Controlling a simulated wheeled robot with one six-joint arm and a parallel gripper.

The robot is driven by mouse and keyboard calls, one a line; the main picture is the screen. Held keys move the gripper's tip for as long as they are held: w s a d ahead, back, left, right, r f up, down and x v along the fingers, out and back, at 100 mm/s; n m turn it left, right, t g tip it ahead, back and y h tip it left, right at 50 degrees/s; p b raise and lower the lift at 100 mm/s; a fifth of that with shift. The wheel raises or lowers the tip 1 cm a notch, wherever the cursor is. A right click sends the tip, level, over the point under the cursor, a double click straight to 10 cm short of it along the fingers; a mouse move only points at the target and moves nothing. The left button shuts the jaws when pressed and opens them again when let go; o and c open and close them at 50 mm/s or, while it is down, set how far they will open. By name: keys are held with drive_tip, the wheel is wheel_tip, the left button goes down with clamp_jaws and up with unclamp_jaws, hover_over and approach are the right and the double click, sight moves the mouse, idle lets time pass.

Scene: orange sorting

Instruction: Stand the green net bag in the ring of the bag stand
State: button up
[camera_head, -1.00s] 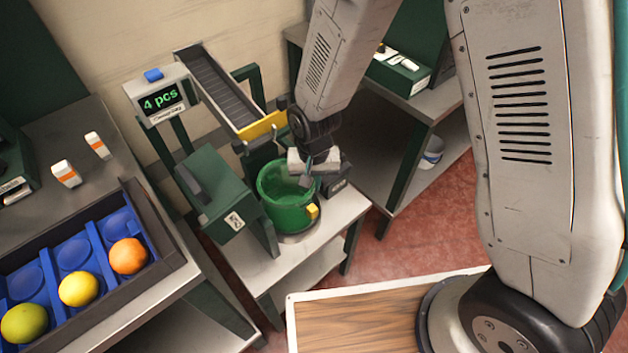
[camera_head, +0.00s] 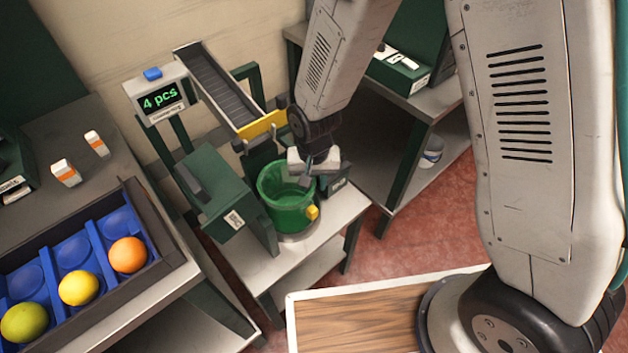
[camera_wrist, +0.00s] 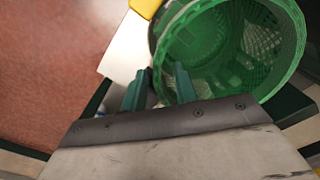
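The green net bag (camera_head: 288,214) stands upright and open-topped on a low grey table. A round grey base (camera_head: 300,238) shows under it; I take this for the bag stand. Its ring cannot be told apart from the bag's rim. A yellow piece (camera_head: 312,212) is on the bag's front side. My gripper (camera_head: 317,172) is at the right side of the bag's rim, pointing down. In the wrist view the two green fingers of my gripper (camera_wrist: 158,82) are apart, by the rim of the bag (camera_wrist: 275,85). One finger overlaps the bag's mouth, the other is outside. Contact is unclear.
A conveyor chute (camera_head: 222,92) with a yellow end bar (camera_head: 262,125) rises behind the bag. A green box (camera_head: 213,188) stands close on its left. A display (camera_head: 160,98) reads "4 pcs". A blue sorting tray (camera_head: 97,240) with fruit is at left.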

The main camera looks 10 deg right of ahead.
drive_tip(key=shift+r, duration=4.55)
drive_tip(key=shift+s+d, duration=0.1)
drive_tip(key=shift+s, duration=0.05)
drive_tip(key=s+d+r+n+t, duration=0.1)
drive_tip(key=s+d+r, duration=1.8)
drive_tip(key=r, duration=0.4)
drive_tip(key=shift+d, duration=0.75)
